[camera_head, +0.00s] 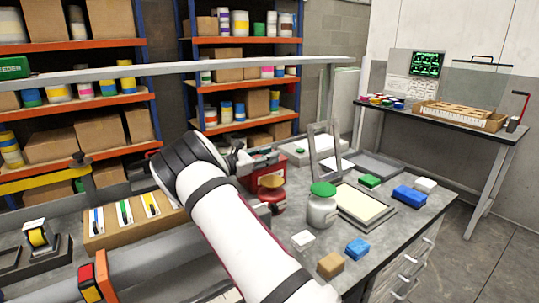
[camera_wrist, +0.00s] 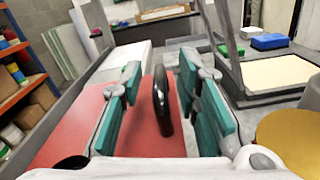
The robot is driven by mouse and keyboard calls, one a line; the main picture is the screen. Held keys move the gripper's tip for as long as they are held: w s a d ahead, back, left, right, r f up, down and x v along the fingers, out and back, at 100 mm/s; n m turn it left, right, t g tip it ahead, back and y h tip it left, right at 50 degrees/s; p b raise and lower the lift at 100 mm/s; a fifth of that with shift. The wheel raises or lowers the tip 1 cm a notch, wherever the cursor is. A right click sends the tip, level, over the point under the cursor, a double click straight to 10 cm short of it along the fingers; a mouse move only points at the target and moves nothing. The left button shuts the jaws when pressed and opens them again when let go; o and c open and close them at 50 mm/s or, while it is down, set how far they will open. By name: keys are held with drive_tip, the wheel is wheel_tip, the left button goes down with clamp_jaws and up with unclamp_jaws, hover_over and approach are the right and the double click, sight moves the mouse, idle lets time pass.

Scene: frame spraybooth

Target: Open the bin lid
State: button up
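The red bin (camera_head: 272,171) stands on the grey bench in the head view, partly hidden by my gripper (camera_head: 257,179). In the wrist view its flat red lid (camera_wrist: 75,130) lies below my gripper (camera_wrist: 161,85), and the lid looks shut. A black upright handle (camera_wrist: 163,100) rises from the lid. My gripper is open, with one teal-padded finger on each side of the handle. A gap shows between the handle and each finger.
A red can with a brown lid (camera_head: 272,183) and a jar with a green lid (camera_head: 322,206) stand close by. A grey frame (camera_head: 326,145) stands upright behind a framed screen (camera_head: 366,205). Blocks (camera_head: 357,248) lie at the bench front. Shelves (camera_head: 80,100) stand at the left.

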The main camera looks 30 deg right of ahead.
drive_tip(key=shift+d, duration=0.25)
clamp_jaws()
drive_tip(key=shift+w+r, duration=0.1)
drive_tip(key=shift+r, duration=0.05)
